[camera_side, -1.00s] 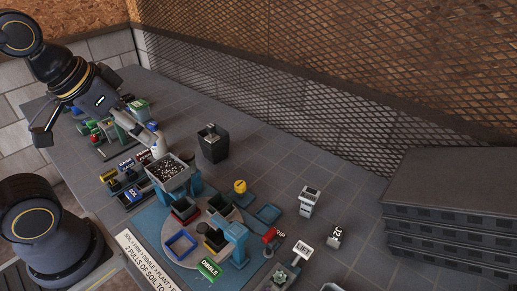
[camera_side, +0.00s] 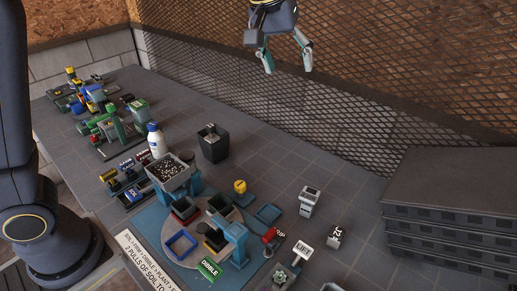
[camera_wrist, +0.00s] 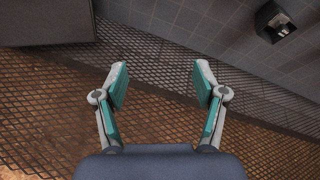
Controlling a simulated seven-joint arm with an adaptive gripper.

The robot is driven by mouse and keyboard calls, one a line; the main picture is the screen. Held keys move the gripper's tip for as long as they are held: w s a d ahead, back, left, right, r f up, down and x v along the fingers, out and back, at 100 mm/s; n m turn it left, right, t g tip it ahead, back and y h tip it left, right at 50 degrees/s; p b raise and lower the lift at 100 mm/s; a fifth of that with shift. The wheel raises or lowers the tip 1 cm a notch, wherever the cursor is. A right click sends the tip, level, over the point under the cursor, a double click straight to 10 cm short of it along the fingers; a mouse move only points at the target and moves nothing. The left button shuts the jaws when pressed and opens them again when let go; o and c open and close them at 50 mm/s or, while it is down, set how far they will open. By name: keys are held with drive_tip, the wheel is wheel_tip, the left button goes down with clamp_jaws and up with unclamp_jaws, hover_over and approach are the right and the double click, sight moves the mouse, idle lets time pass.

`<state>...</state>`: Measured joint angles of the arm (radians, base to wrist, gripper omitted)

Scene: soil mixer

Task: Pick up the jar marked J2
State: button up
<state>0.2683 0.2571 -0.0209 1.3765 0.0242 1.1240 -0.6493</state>
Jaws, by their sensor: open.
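A small grey jar (camera_side: 334,236) with a white label stands on the tiled bench right of the turntable in the side view; its dark mark looks like J2 but is too small to read surely. My gripper (camera_side: 288,67) is open and empty, high in front of the mesh wall, well above and behind the jar. In the wrist view my two teal-padded fingers (camera_wrist: 160,76) are spread with nothing between them. The jar does not show in the wrist view.
A dark bin (camera_side: 213,147) stands on the bench and shows in the wrist view (camera_wrist: 272,24). A grey drawer stack (camera_side: 450,215) is at right. A soil hopper (camera_side: 168,174), white bottle (camera_side: 157,145), turntable (camera_side: 190,257) and LIFT sign (camera_side: 302,254) stand nearby. Bench behind the jar is clear.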

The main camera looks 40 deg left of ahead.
drive_tip(key=w+d+f+g, duration=0.1)
drive_tip(key=w+d+f, duration=0.4)
drive_tip(key=d+f, duration=0.35)
drive_tip(key=m+g+y, duration=0.1)
drive_tip(key=m+g, duration=0.1)
drive_tip(key=g, duration=0.1)
hover_over(337, 233)
wheel_tip(337, 233, down, 22)
drive_tip(key=f, duration=1)
drive_tip(key=shift+s+a, duration=0.1)
drive_tip(key=shift+s, duration=0.2)
drive_tip(key=shift+w+f, duration=0.15)
drive_tip(key=shift+f, duration=1.35)
drive_tip(key=shift+w+f, duration=0.1)
drive_tip(key=shift+f, duration=1.35)
drive_tip(key=c, duration=1.3)
drive_tip(key=shift+o, duration=0.2)
drive_tip(key=shift+r, duration=0.1)
